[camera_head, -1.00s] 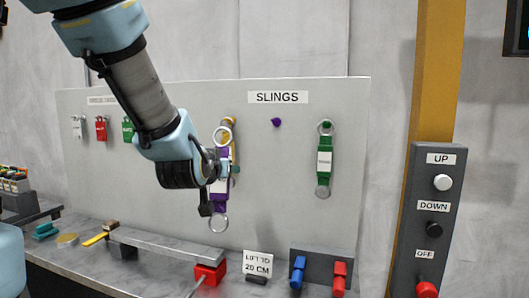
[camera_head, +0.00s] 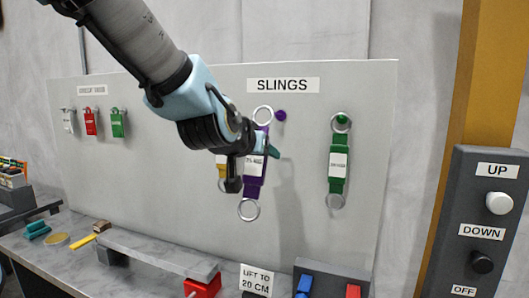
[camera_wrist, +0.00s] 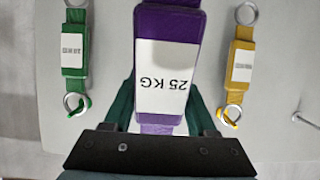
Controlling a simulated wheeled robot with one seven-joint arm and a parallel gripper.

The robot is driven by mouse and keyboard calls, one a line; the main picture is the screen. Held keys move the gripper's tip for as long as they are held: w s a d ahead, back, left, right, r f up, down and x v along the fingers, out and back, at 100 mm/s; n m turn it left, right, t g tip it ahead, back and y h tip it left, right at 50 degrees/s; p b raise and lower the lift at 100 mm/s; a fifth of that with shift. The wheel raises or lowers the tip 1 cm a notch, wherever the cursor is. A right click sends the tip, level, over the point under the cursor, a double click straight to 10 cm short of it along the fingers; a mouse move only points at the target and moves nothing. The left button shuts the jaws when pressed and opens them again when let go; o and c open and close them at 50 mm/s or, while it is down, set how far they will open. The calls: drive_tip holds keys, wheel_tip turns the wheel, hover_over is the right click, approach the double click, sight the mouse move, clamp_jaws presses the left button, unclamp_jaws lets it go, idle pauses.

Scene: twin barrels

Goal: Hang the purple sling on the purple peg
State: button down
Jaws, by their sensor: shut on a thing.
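The purple sling (camera_head: 255,189) has a white label and a metal ring at each end. My gripper (camera_head: 262,152) is shut on it and holds it upright in front of the board. In the wrist view the sling (camera_wrist: 168,75) lies between my green fingers, its label reading 25 KG upside down. The purple peg (camera_head: 281,116) shows just right of the sling's top ring (camera_head: 263,115) in the head view. The ring looks close to the peg but not around it; the depth gap cannot be told. The peg is not seen in the wrist view.
A green sling (camera_head: 338,165) hangs on a green peg to the right. A yellow sling (camera_head: 222,166) is partly hidden behind my gripper. Lockout tags (camera_head: 90,122) hang at the left. A bench (camera_head: 90,262) with tools runs below the board (camera_head: 375,95).

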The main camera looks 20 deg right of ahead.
drive_tip(key=w+d+f+b, duration=0.1)
drive_tip(key=w+d+b, duration=0.3)
drive_tip(key=w+d, duration=0.2)
drive_tip(key=shift+w+d, duration=0.15)
drive_tip(key=shift+w, duration=0.25)
idle(0.8)
drive_tip(key=shift+f, duration=0.1)
idle(0.5)
drive_tip(key=shift+c, duration=0.6)
unclamp_jaws()
